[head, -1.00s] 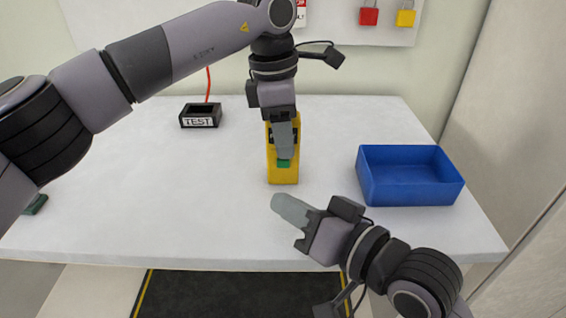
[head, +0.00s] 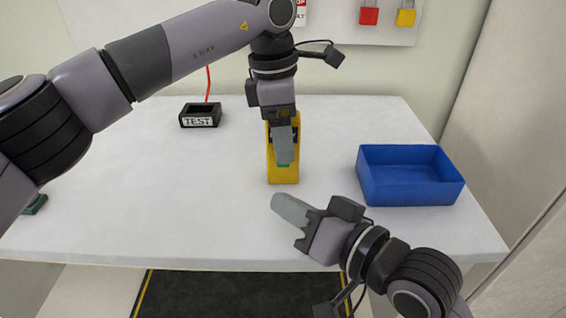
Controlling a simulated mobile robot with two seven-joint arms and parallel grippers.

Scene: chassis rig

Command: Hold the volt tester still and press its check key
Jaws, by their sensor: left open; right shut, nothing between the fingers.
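The yellow volt tester (head: 284,176) is on the white table, a little right of the middle. Its green check key (head: 279,164) shows only in part, behind my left gripper. My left gripper (head: 285,158) comes down from above in front of the tester. It is open, but the finger gap is seen edge-on. I cannot tell whether a finger touches the tester. My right gripper (head: 277,200) is shut and empty, just below the tester in the picture, its fingers pointing up and left.
An open blue bin (head: 410,187) stands at the right. A black box marked TEST (head: 199,121) sits at the back left with a red cord. A dark green item (head: 35,204) is at the left edge. Red (head: 369,15) and yellow (head: 405,17) padlocks hang behind. The left-middle table is clear.

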